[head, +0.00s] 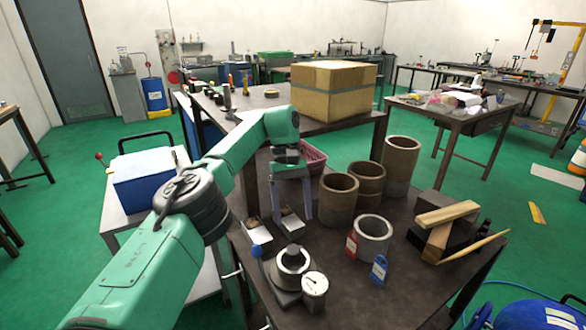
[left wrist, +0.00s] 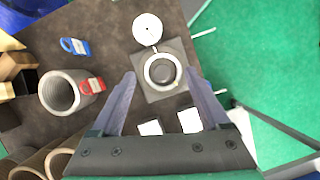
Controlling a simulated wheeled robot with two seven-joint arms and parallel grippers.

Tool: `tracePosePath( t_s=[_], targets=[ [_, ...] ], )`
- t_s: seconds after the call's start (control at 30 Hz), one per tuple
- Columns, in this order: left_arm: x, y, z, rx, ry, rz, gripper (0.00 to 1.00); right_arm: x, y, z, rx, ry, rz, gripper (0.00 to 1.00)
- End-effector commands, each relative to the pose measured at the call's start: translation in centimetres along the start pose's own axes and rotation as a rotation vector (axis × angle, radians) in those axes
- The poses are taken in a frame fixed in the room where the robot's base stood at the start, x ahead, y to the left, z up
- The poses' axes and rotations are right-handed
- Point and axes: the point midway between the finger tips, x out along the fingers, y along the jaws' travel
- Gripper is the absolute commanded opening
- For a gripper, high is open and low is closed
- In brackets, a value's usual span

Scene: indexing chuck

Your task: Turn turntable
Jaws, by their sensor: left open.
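The turntable, an indexing chuck with a light metal ring on a dark square base (head: 291,262), sits near the front left of the dark workbench. In the left wrist view the chuck (left wrist: 163,70) lies between and beyond my fingertips. My left gripper (head: 293,216) is open and empty, pointing down, above and behind the chuck, apart from it. It also shows in the left wrist view (left wrist: 161,76). My right gripper is not in view.
Several brown cylinders (head: 339,199) and a grey cylinder (head: 372,240) stand to the right, with red (head: 351,246) and blue tags (head: 379,271). Wooden blocks (head: 440,225) lie at the right.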

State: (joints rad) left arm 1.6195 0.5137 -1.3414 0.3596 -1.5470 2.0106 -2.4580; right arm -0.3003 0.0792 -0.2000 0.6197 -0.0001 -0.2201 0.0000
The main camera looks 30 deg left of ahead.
Motion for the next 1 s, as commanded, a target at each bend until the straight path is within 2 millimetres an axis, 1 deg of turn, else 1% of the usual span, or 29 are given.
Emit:
tracePosePath(
  t_s=[0.03,0.1,0.2,0.3,0.4,0.9,1.0],
  targets=[
    [-2.8,0.0,1.1,-0.002,0.002,-0.001,0.79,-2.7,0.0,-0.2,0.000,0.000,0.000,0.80],
    [-4.7,0.0,1.9,-0.002,0.002,0.000,0.79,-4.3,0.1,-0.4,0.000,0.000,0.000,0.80],
    [-6.8,0.0,2.8,-0.002,0.002,0.000,0.79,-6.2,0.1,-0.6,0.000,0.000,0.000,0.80],
    [-7.9,0.0,3.2,-0.002,0.001,0.000,0.79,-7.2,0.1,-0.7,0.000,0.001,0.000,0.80],
    [-8.2,0.0,3.4,-0.001,0.000,0.000,0.79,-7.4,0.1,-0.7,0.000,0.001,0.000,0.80],
    [-8.0,0.0,3.2,-0.001,0.000,0.001,0.79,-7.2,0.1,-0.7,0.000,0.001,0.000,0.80],
    [-8.0,0.0,3.2,-0.001,0.000,0.001,0.79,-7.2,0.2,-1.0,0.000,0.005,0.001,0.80]
  ],
)
